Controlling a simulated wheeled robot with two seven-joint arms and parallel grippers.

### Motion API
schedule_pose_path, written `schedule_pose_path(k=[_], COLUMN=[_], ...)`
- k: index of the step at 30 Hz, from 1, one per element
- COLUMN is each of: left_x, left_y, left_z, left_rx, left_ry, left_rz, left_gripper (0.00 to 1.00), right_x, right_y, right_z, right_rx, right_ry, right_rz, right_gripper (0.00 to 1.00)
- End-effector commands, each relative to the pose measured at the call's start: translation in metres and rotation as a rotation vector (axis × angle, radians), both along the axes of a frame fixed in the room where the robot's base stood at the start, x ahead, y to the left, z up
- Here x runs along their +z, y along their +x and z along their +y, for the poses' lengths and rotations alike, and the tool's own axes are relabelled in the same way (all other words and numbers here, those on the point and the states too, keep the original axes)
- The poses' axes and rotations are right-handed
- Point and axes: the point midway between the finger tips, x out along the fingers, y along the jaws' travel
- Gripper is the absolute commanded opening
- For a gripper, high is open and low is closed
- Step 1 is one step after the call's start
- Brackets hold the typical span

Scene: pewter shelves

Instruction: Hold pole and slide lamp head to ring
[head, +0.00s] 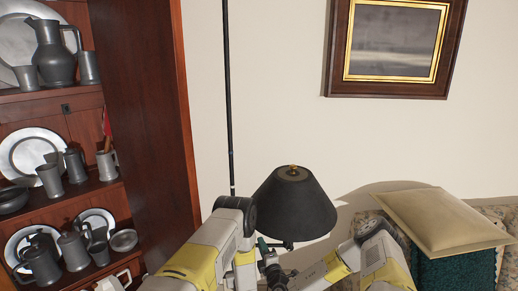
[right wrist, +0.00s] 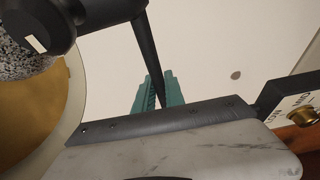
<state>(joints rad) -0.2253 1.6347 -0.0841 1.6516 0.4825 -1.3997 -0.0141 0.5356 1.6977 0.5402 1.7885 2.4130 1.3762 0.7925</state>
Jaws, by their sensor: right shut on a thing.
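The black pole (head: 229,100) stands upright against the pale wall in the head view. A thin pale ring (head: 232,190) marks it low down, just above my left arm. The lamp head (head: 290,205), a black shade with a brass finial, is right of the pole, about level with the ring or slightly lower. My right gripper (head: 264,246) is below the shade's left side. In the right wrist view its teal fingers (right wrist: 159,93) are shut on a dark rod (right wrist: 148,50) beside the shade's gold inside (right wrist: 35,115); which lamp part this is, I cannot tell. My left gripper is hidden.
A wooden shelf (head: 150,110) with pewter jugs and plates stands at the left. A sofa with a beige cushion (head: 440,222) is at the right. A framed picture (head: 395,45) hangs above. The wall between is bare.

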Motion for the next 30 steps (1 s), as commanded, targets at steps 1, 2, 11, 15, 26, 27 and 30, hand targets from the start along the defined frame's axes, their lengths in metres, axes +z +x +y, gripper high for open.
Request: schedule_pose_path(k=[1, 2, 11, 15, 26, 27, 30], left_x=[0.001, 0.001, 0.001, 0.001, 0.001, 0.001, 0.001], left_y=[0.001, 0.001, 0.001, 0.001, 0.001, 0.001, 0.001], left_z=[0.0, 0.0, 0.0, 0.0, 0.0, 0.0, 0.0], left_rx=[0.0, 0.0, 0.0, 0.0, 0.0, 0.0, 0.0], left_ry=[0.0, 0.001, 0.001, 0.001, 0.001, 0.001, 0.001], left_rz=[-0.003, -0.003, -0.003, -0.003, -0.003, -0.003, -0.003], left_gripper=[0.0, 0.0, 0.0, 0.0, 0.0, 0.0, 0.0], right_x=[-0.005, -0.007, -0.024, -0.029, -0.029, -0.029, -0.029], right_y=[-0.001, 0.0, 0.0, 0.0, 0.0, 0.0, 0.0], right_z=[-0.001, -0.001, -0.001, -0.001, -0.001, -0.001, -0.001], right_rx=[-0.002, -0.002, -0.003, -0.003, -0.002, -0.002, -0.002], right_ry=[-0.001, -0.001, -0.002, -0.002, -0.002, -0.002, -0.002], right_rz=[0.004, 0.004, 0.002, 0.003, 0.003, 0.003, 0.003], right_gripper=[0.0, 0.0, 0.0, 0.0, 0.0, 0.0, 0.22])
